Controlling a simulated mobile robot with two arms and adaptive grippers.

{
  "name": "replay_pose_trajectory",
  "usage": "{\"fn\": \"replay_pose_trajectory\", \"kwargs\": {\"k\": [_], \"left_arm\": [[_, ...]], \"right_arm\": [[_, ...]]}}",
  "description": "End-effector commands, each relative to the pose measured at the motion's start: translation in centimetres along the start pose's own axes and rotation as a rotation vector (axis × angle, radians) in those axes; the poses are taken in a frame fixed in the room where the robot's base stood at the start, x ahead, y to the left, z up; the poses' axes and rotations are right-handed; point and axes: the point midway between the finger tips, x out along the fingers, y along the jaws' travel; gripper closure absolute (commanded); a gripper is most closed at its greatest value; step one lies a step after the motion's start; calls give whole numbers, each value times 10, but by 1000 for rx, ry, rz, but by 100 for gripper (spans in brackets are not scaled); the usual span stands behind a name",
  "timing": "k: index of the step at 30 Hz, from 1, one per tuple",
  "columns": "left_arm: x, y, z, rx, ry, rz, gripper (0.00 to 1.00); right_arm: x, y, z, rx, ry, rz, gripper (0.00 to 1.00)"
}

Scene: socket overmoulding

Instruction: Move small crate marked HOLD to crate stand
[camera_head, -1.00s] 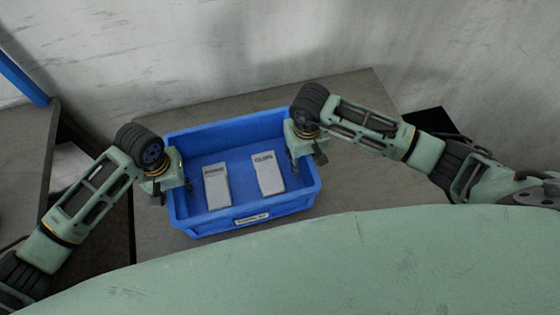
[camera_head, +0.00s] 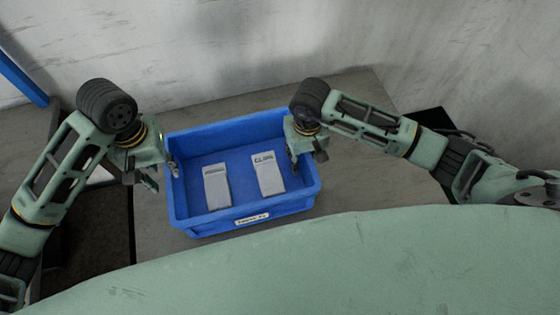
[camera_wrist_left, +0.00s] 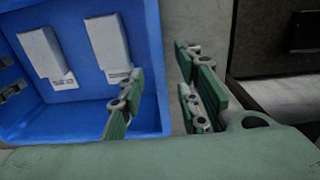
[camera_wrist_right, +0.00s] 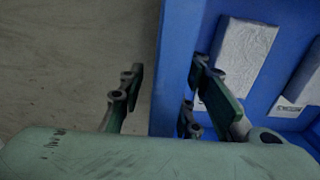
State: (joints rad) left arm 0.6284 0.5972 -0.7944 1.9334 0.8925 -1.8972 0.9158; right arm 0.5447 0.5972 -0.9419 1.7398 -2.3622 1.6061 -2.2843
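A blue open-topped crate (camera_head: 290,207) sits on a grey-brown table. Its front label (camera_head: 251,219) is too small to read, so I cannot confirm HOLD. Two pale boxes, a left one (camera_head: 217,190) and a right one (camera_head: 268,178) lettered CLIPS, lie inside. My left gripper (camera_head: 150,172) is open at the crate's left wall; in the left wrist view (camera_wrist_left: 158,98) one finger is over the inside, the other outside. My right gripper (camera_head: 307,157) is open at the right wall; in the right wrist view (camera_wrist_right: 168,98) its fingers lie either side of the wall. I cannot identify the crate stand.
The table (camera_head: 350,160) is bare behind and right of the crate. A pale wall (camera_head: 200,50) stands close behind. Another surface with a blue bar (camera_head: 22,80) is at the far left, past a dark gap. A black object (camera_head: 432,122) is at the right.

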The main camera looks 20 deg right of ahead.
Motion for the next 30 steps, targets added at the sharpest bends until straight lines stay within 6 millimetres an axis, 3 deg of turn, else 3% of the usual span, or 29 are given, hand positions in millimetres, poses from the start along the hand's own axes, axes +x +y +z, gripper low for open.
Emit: {"fn": "replay_pose_trajectory", "kwargs": {"k": [9,15,30], "left_arm": [[0,0,0,0,0,0,69],[1,0,0,0,0,0,69],[1,0,0,0,0,0,69]], "right_arm": [[-68,0,-1,-3,5,1,69],[-97,0,0,-1,2,2,69],[-106,0,0,-2,-1,1,69]]}}
